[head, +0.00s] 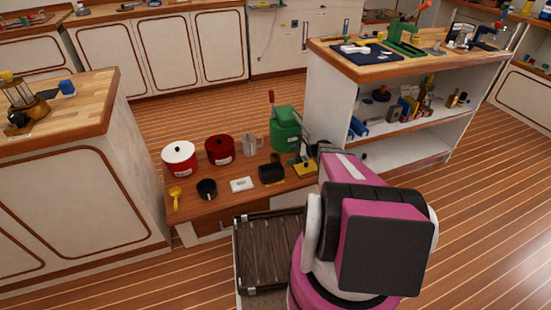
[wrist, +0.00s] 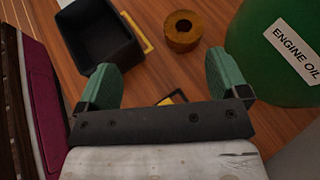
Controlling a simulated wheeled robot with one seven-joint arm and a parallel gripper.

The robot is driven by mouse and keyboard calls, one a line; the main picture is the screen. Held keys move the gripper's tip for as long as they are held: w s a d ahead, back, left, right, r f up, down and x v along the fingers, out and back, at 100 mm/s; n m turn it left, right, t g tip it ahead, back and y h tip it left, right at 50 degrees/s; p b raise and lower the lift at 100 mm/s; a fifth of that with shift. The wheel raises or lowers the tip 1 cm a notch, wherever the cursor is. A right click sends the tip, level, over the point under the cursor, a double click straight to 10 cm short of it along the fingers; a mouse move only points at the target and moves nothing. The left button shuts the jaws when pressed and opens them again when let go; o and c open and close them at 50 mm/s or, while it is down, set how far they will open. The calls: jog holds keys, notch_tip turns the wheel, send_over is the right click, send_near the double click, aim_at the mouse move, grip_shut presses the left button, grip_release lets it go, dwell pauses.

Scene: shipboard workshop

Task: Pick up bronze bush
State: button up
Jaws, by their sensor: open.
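The bronze bush (wrist: 181,43) is a short, thick brass-coloured ring with a dark hole. It stands on the wooden surface in the upper middle of the wrist view. My gripper (wrist: 167,77) is open, its two green fingers spread wide. The bush is beyond the fingertips, a little right of the middle between them, and nothing is held. In the head view my gripper (head: 305,152) is over the right end of the low wooden bench (head: 215,208). I cannot make out the bush clearly in that view.
A green engine oil can (wrist: 283,45) stands close right of the bush. A black open bin (wrist: 98,42) is at its left. A yellow-and-black item (wrist: 172,98) lies partly under my gripper. Red and white pots (head: 180,158) stand farther left on the bench.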

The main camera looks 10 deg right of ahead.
jog(key=w+d, duration=0.1)
jog(key=w+f+m, duration=0.1)
jog(key=shift+w+d+t, duration=0.3)
jog(key=shift+d+t, duration=0.05)
jog(key=shift+t, duration=0.05)
jog(key=shift+w+a+f, duration=0.15)
jog(key=shift+w, duration=0.05)
send_near(273, 157)
jog(key=shift+w+a+f, duration=0.4)
jog(key=shift+w+a, duration=0.1)
jog(key=shift+w, duration=0.1)
jog(key=shift+w+a+f, duration=0.4)
jog(key=shift+w+a, duration=0.1)
jog(key=shift+w, duration=0.1)
jog(key=shift+x, duration=2.7)
jog(key=shift+s+f, duration=0.15)
jog(key=shift+c, duration=0.2)
jog(key=c, duration=1)
